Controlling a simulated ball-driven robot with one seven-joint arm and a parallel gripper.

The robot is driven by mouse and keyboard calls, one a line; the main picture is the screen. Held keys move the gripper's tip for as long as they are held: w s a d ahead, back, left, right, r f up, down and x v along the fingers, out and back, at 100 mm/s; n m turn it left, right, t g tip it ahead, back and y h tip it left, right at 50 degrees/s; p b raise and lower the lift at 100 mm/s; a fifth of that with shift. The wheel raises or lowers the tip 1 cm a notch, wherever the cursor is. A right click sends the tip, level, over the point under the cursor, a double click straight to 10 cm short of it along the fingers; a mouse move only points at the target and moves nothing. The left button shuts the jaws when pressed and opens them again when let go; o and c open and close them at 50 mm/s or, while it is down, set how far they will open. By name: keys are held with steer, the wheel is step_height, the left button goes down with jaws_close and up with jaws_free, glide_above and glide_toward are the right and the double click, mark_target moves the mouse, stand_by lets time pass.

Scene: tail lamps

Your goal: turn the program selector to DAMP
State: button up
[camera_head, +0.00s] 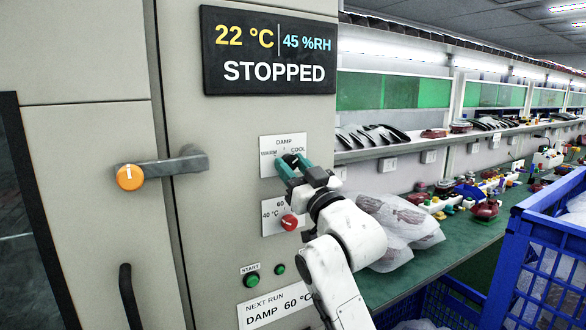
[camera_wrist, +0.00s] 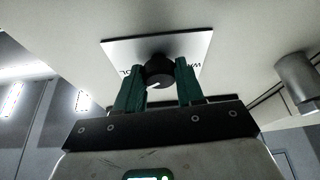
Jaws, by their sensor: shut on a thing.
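The program selector is a dark knob (camera_wrist: 158,70) on a white plate (camera_head: 283,142) marked DAMP at the top, WARM at the left and COOL at the right. My gripper (camera_head: 289,166) reaches the plate from the lower right; its two green fingers hide most of the knob in the head view. In the wrist view my gripper (camera_wrist: 158,92) has one finger on each side of the knob, shut on it. A short white mark shows on the knob's face in the wrist view. Which label it points to I cannot tell for sure.
The display (camera_head: 270,50) reads 22 °C, 45 %RH, STOPPED. Below the selector are a red knob (camera_head: 289,222), a START button (camera_head: 251,279) and a NEXT RUN card (camera_head: 272,308) reading DAMP 60 °C. A lever (camera_head: 182,163) juts out at left. Bagged parts (camera_head: 395,225) and a blue crate (camera_head: 535,255) stand right.

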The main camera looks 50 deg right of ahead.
steer(key=shift+f+n, duration=0.1)
steer(key=shift+n, duration=0.2)
steer(key=n+y+b, duration=0.1)
steer(key=n, duration=0.1)
steer(key=n+y+b, duration=0.1)
steer(key=n+b, duration=0.1)
steer(key=shift+s+d+f+y, duration=0.1)
steer(key=shift+d+y, duration=0.05)
steer(key=shift+y, duration=0.15)
steer(key=n+y+b, duration=0.1)
steer(key=n+b, duration=0.2)
steer(key=n, duration=0.1)
steer(key=shift+y, duration=0.3)
steer(key=n+y+b, duration=0.1)
steer(key=n, duration=0.1)
steer(key=n+g+b, duration=0.1)
steer(key=n, duration=0.1)
steer(key=n+y+b, duration=0.1)
steer(key=n+b, duration=0.1)
steer(key=shift+d+r+n+g+y, duration=0.1)
steer(key=shift+r+n+g+y, duration=0.2)
steer(key=shift+g, duration=0.1)
steer(key=o, duration=1)
steer(key=shift+o, duration=0.2)
